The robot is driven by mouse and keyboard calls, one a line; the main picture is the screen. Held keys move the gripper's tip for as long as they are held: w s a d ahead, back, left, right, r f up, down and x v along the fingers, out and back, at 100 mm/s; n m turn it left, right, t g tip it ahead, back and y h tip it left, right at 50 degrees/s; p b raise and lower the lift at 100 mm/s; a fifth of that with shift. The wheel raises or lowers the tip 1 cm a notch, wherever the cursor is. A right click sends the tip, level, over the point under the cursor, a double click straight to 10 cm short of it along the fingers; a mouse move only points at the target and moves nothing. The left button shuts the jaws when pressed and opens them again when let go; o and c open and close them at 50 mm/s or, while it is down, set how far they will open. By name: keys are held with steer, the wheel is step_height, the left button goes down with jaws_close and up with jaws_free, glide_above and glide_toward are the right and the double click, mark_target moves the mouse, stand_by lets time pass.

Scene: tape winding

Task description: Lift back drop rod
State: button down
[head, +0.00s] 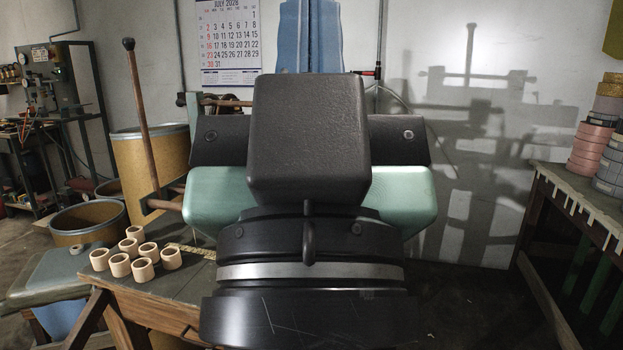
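A tall thin brown rod (140,115) with a dark round knob on top stands left of centre, leaning slightly. Its lower end meets a brown bar (165,203) near the workbench (190,295). A short horizontal brown rod (228,102) shows behind my arm, below the calendar; its right part is hidden. I cannot tell from this view which of these is the back drop rod. My own dark and green arm links fill the middle and hide most of the machine behind. My gripper is not in view.
Several pale hollow cores (141,269) stand on the workbench at the left. Brown drums (152,165) stand behind them. A side table (580,200) at the right holds stacked tape rolls (592,145). A calendar (230,40) hangs on the back wall. The floor at right of centre looks clear.

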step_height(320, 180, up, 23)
steer(key=p, duration=2)
